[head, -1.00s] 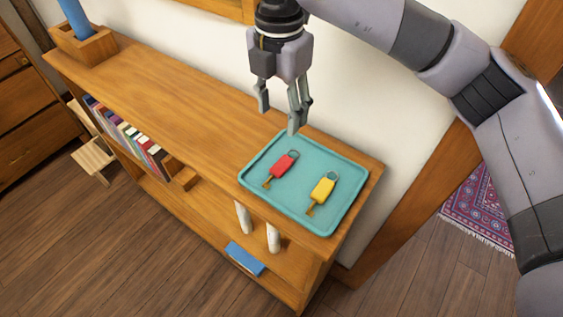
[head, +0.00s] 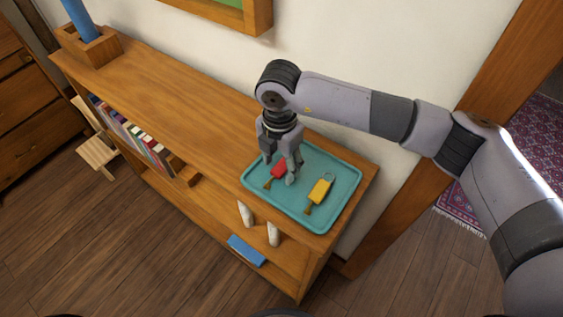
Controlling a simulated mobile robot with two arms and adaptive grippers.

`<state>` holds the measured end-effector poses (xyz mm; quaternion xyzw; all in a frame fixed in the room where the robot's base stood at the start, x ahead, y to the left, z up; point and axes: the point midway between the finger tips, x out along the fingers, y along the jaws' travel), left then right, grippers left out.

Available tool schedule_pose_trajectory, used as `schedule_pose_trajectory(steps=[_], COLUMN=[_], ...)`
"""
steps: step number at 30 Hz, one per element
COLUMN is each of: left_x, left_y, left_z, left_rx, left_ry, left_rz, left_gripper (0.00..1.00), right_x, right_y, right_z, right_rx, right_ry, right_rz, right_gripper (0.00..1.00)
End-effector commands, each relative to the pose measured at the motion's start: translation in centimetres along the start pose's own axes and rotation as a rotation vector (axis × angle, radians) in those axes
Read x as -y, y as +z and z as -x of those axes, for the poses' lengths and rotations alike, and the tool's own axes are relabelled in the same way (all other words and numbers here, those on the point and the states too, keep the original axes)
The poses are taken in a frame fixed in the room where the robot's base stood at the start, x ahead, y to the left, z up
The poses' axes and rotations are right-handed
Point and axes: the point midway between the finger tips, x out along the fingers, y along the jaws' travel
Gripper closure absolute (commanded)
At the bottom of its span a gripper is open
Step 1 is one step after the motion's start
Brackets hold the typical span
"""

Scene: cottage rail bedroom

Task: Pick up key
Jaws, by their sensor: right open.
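The red key is on the left, the yellow one on the right. My right gripper (head: 279,170) is open, pointing down over the red key, with its fingers on either side of it. The fingers hide the key's ring end, and I cannot tell whether they touch it. The yellow key lies clear to the right of the gripper. My left gripper is not in view.
The shelf top (head: 180,98) is bare between the tray and a wooden box (head: 90,48) with a blue item at the far left. Books (head: 132,133), white objects (head: 246,214) and a blue block (head: 246,250) sit on lower shelves. A wall stands behind.

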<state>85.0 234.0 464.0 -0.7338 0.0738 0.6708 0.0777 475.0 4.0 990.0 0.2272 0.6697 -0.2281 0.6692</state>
Motion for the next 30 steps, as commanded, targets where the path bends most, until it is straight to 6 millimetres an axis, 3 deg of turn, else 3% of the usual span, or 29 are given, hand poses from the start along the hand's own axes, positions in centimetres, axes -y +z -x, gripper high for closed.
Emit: schedule_pose_trajectory(steps=[8,30], left_x=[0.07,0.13], left_y=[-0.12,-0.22], left_z=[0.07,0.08], left_rx=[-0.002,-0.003], left_ry=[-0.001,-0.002], left_rz=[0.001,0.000], left_gripper=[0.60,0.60], right_x=[-0.03,-0.04], right_y=[-0.01,-0.02], right_z=[-0.45,-0.38], right_rx=[0.000,0.000], right_ry=[0.002,0.002], right_rz=[0.001,0.001], right_gripper=[0.50,0.97])
